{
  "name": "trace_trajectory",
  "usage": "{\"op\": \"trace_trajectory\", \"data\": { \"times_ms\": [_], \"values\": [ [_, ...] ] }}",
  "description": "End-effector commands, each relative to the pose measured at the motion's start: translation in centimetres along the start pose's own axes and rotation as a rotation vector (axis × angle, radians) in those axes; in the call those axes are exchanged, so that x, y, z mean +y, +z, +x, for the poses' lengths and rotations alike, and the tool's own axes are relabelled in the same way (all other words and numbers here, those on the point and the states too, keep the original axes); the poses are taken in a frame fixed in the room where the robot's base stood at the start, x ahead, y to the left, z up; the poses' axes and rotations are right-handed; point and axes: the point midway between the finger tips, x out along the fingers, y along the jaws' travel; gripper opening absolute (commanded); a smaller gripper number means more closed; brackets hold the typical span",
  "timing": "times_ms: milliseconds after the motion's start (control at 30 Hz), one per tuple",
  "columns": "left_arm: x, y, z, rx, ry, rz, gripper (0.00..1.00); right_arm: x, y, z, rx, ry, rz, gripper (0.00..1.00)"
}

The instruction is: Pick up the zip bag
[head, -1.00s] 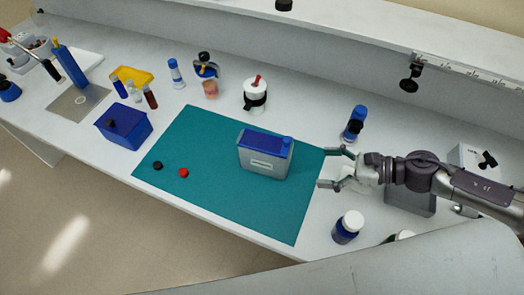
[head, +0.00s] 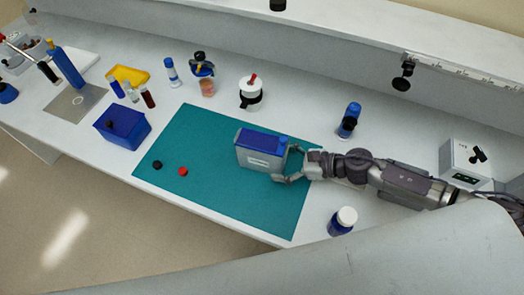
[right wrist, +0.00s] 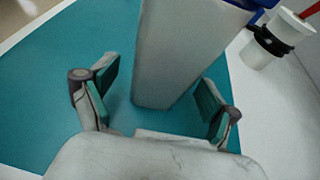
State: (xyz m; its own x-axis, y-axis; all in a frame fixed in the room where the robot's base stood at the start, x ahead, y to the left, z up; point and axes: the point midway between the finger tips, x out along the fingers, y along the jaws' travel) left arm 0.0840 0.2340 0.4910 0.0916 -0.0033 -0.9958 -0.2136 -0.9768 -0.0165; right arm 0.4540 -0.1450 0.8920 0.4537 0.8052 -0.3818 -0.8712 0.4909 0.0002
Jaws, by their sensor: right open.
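The zip bag seems to be the grey, boxy item with a blue top and a pale label (head: 257,157); it stands upright on the teal mat (head: 215,190). My right gripper (head: 286,163) is at its right end, open, with one finger on each side of that end. In the right wrist view the bag's pale grey side (right wrist: 185,55) stands between the two spread fingers (right wrist: 158,88), with mat showing on both sides, so they are not closed on it. My left gripper is not in view.
A black cap (head: 157,164) and a red cap (head: 182,171) lie on the mat. A blue box (head: 122,127) stands left of it, a white bottle (head: 250,93) behind, a blue bottle (head: 348,120) behind the right arm, and a white-capped bottle (head: 342,221) in front.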

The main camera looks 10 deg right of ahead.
Motion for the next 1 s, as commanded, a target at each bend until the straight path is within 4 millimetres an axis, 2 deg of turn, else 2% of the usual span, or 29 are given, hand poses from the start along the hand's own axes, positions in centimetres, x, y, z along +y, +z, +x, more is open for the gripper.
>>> {"op": "trace_trajectory", "data": {
  "times_ms": [33, 200, 467, 867, 1000],
  "values": [
    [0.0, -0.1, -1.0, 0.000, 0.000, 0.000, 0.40, 0.0, 0.5, 0.8, -0.003, 0.000, 0.003, 0.88],
    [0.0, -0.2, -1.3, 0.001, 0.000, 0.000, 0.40, 0.0, 0.2, 2.7, -0.002, -0.001, 0.000, 0.88],
    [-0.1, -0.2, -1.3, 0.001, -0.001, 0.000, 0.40, 0.0, -0.1, 2.9, 0.000, -0.001, 0.000, 0.88],
    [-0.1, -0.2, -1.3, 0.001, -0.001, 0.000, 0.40, 0.0, -0.1, 2.9, 0.000, -0.001, 0.000, 0.23],
    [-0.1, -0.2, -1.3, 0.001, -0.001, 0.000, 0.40, 0.0, 0.0, 2.9, 0.000, -0.001, 0.000, 0.23]
  ]
}}
